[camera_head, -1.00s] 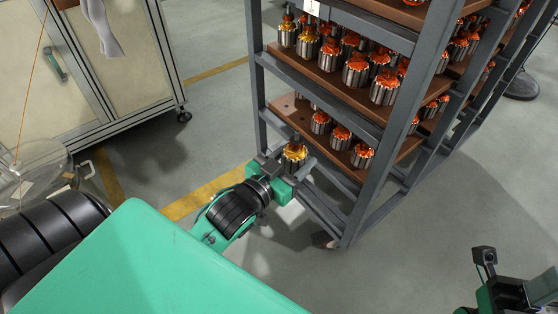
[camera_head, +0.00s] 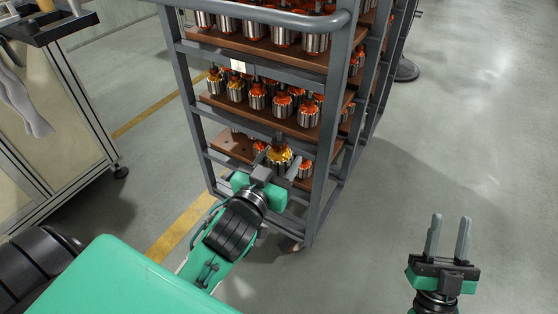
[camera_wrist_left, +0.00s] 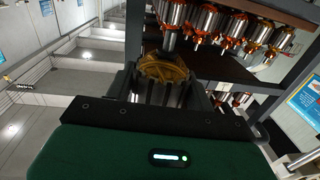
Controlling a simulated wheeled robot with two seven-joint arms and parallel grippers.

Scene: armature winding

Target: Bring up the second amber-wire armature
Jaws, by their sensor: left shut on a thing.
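My left gripper (camera_head: 276,172) is shut on an armature with amber wire (camera_head: 279,156) at the rack's lowest visible shelf. The held amber-wire armature stands upright and also shows in the left wrist view (camera_wrist_left: 165,70), between the fingers, with its shaft pointing up. Whether it touches the shelf is hidden by the gripper. Another amber-wire armature (camera_head: 235,90) stands on the middle shelf, beside a second one (camera_head: 215,81) at that shelf's left end. My right gripper (camera_head: 448,238) is open and empty at the right, away from the rack.
The grey rack (camera_head: 193,120) has brown shelves with several orange-wire armatures (camera_head: 283,103). The lowest shelf (camera_head: 228,146) has bare room at its left. A cabinet (camera_head: 75,120) stands at the left. The floor (camera_head: 440,150) right of the rack is clear.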

